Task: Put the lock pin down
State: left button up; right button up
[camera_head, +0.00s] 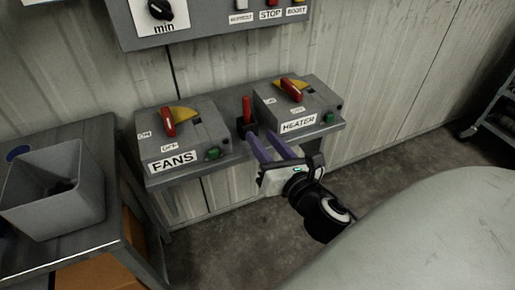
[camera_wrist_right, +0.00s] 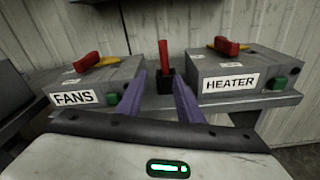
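The lock pin looks to be the red upright pin (camera_head: 246,107) standing in a small black holder (camera_head: 246,127) on the grey shelf, between the FANS box (camera_head: 182,133) and the HEATER box (camera_head: 297,105). In the right wrist view the pin (camera_wrist_right: 163,55) stands upright in its black holder (camera_wrist_right: 165,84), between the lines of my two fingers. My right gripper (camera_head: 258,137) is open, its purple fingers apart and pointing at the holder from the front. Nothing shows between the fingers. My left gripper is not in view.
Both boxes carry red-and-yellow rotary switches and sit close on either side of the fingers. A control panel (camera_head: 205,22) hangs on the wall above. A grey bin (camera_head: 55,190) stands on a table at the left. A cart (camera_head: 492,125) is at far right.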

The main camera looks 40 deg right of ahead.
jog(key=s+a+f+m+g+y, duration=0.2)
jog(key=s+a+f+m, duration=0.3)
jog(key=f+m, duration=0.4)
jog(key=s+a+f+m+g+y, duration=0.2)
jog(key=s+a+f+m, duration=0.3)
jog(key=f+m, duration=0.4)
jog(key=s+a+f+m+g+y, duration=0.2)
jog(key=s+a+f+m+g, duration=0.2)
jog(key=f+m, duration=0.5)
jog(key=shift+s+a+m, duration=0.8)
jog(key=shift+s, duration=0.1)
jog(key=shift+d, duration=0.1)
jog(key=shift+c, duration=0.2)
